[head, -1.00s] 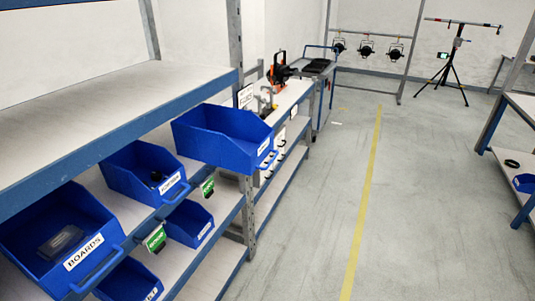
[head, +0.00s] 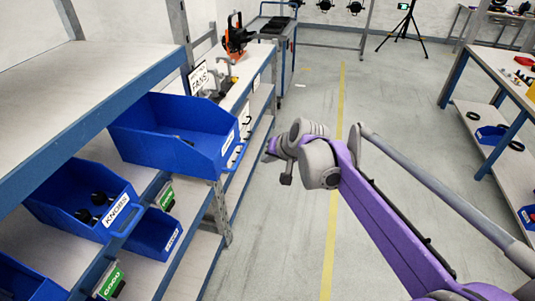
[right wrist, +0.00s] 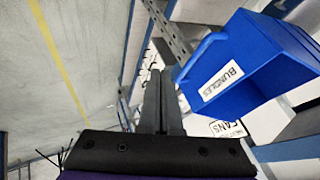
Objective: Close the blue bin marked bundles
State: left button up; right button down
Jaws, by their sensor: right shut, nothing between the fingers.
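The blue bin marked bundles (head: 178,140) juts out from the shelf over the aisle in the head view. Its top is open and its inside looks empty. In the right wrist view the same bin (right wrist: 262,62) is at the upper right, with its white BUNDLES label readable. My right gripper (head: 271,150) is just right of the bin's front in the head view, apart from it. In the right wrist view its two fingers (right wrist: 162,75) are together, with nothing between them, left of the bin. My left gripper is out of view.
A blue bin marked knobs (head: 72,205) sits lower on the shelf rack, with a smaller blue bin (head: 153,232) beside it. A rack post (head: 220,210) stands under the bundles bin. The aisle floor (head: 300,240) is clear. A table (head: 490,75) stands at right.

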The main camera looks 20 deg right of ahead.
aim_at(205, 152)
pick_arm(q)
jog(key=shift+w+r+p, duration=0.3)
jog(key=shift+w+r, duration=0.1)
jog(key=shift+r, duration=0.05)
pick_arm(e)
jog(key=w+a+f, duration=0.3)
jog(key=w+a, duration=0.1)
jog(key=w, duration=0.1)
jog(key=shift+w+f, duration=0.15)
jog(key=shift+w, duration=0.2)
jog(key=shift+a, duration=0.1)
jog(key=w+a, duration=0.2)
jog(key=a, duration=0.1)
jog(key=w+a, duration=0.3)
jog(key=a, duration=0.1)
jog(key=w+a+p, duration=0.1)
jog(key=w+a, duration=0.1)
jog(key=a, duration=0.2)
jog(key=shift+w+a, duration=0.25)
jog(key=shift+w, duration=0.05)
jog(key=w+a, duration=0.1)
jog(key=a, duration=0.1)
jog(key=w+a, duration=0.2)
jog(key=shift+w+a, duration=0.1)
jog(key=shift+a, duration=0.2)
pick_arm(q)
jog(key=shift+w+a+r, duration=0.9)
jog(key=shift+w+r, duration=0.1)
pick_arm(e)
jog(key=shift+a, duration=0.1)
